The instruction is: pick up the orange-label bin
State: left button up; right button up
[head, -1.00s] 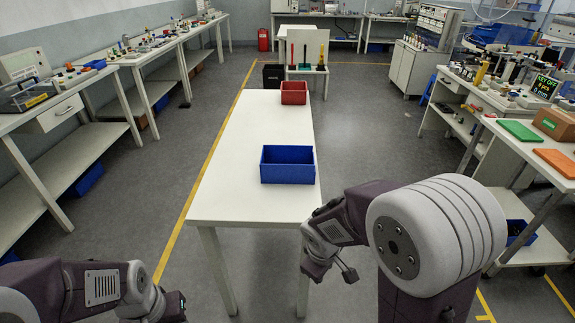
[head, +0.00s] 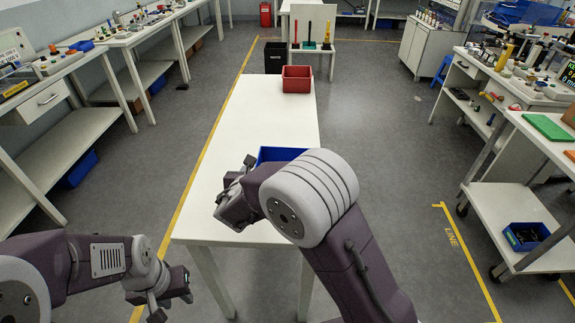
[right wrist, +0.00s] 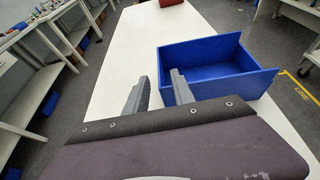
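A blue bin (head: 276,153) stands on the white table, mostly hidden behind my right arm in the head view. The right wrist view shows this open, empty-looking blue bin (right wrist: 215,60) clearly. A red bin (head: 296,80) stands farther back on the table. I make out no orange label on either bin. My right gripper (right wrist: 157,90) is open and empty, its two fingers apart beside the near left of the blue bin. In the head view the right gripper (head: 236,185) is over the table. My left gripper (head: 168,302) is low, left of the table; its fingers are unclear.
The white table (head: 245,115) is clear left of the bins. A right-hand bench has a lower shelf with another blue bin (head: 526,236). A black bin (head: 275,57) stands on the floor beyond the table. Benches line the left wall, with floor between.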

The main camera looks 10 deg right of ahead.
aim_at(260, 159)
jog(key=x, duration=0.9)
jog(key=shift+d+f, duration=0.1)
jog(key=shift+s, duration=0.15)
jog(key=shift+c, duration=1.2)
grip_shut()
